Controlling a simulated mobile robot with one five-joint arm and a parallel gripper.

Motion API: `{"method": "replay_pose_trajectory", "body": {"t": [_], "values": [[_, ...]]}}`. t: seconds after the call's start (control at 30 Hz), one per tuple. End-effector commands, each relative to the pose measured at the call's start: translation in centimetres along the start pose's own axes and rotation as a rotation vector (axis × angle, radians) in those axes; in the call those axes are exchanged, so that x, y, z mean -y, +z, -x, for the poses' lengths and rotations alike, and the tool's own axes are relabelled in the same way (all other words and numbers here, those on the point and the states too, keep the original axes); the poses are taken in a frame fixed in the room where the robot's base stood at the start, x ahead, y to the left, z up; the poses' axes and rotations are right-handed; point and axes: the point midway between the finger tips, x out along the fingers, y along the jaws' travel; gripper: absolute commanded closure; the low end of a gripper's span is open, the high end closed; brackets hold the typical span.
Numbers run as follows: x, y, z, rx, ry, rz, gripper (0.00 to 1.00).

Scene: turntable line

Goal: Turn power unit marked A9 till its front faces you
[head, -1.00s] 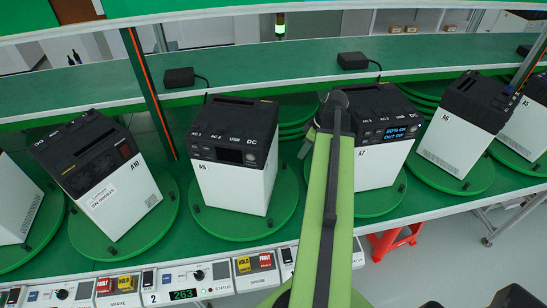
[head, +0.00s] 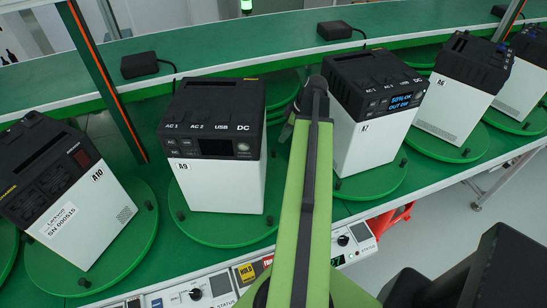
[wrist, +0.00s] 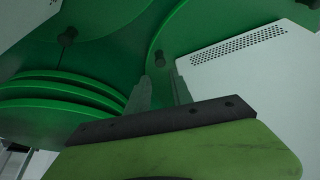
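The power unit marked A9 (head: 224,187) stands upright on a round green turntable (head: 215,232) left of my arm in the head view. It has a white body and a black top. Its dark screen, AC, USB and DC labels face me nearly squarely, slightly angled. My gripper (wrist: 159,88) shows two grey fingers spread apart with nothing between them in the wrist view. It is between A9 and A7 at the height of their upper parts in the head view. A white panel with vent holes (wrist: 240,45) is beside the fingers; I cannot tell whose it is.
Unit A10 (head: 85,220) stands turned at the left, unit A7 (head: 372,140) right of my arm with a lit blue screen, and A6 (head: 455,95) beyond. A control strip (head: 195,290) runs along the front edge. Black adapters (head: 139,64) lie on the shelf behind.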

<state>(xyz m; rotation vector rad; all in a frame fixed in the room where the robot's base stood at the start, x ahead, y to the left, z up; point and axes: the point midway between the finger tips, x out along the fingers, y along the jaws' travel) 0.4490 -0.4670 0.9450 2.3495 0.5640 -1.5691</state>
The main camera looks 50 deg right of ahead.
Motion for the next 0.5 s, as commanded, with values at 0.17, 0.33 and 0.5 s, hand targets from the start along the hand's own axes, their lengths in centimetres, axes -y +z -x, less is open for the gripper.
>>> {"method": "replay_pose_trajectory", "body": {"t": [0.17, 0.33, 0.5], "values": [[0.0, 0.4, -5.0, 0.0, 0.0, 0.001, 0.73], [0.0, 0.3, -8.5, 0.0, -0.001, 0.001, 0.73], [0.0, 0.2, -10.5, 0.0, 0.0, 0.0, 0.73]]}}
